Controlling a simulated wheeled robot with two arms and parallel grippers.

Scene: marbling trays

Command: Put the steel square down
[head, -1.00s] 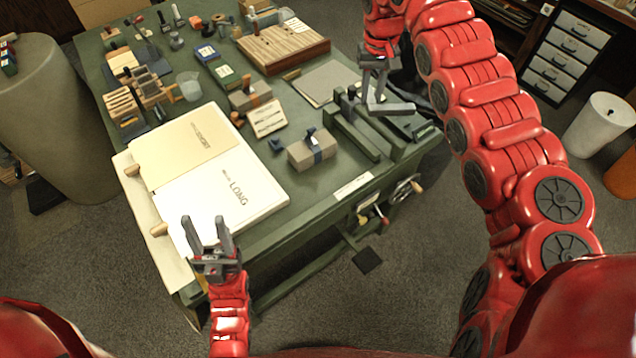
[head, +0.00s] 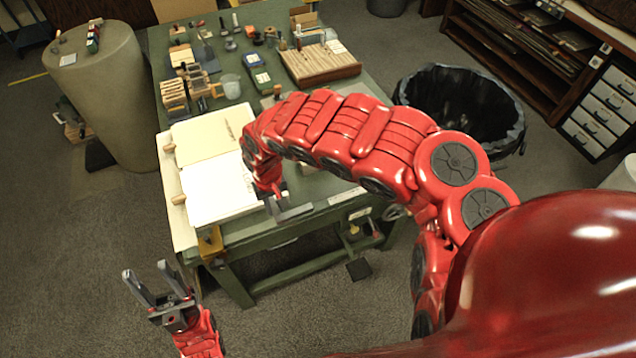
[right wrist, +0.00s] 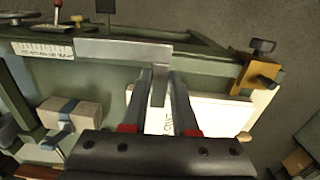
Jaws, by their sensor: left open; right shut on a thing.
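The steel square (head: 294,213) is a grey L-shaped piece. In the right wrist view its long arm (right wrist: 120,50) reaches left past the fingertips, and its short leg lies between the fingers. My right gripper (head: 272,197) is shut on that leg, at the table's front edge beside the open white book (head: 212,196). My arm hides part of the book and the table behind it. I cannot tell whether the square touches anything below. My left gripper (head: 152,288) is open and empty, over the floor left of the table.
The green table (head: 320,216) has a brass-coloured clamp (head: 210,243) at its front left corner, also in the right wrist view (right wrist: 262,78). A black bin (head: 462,100) stands right.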

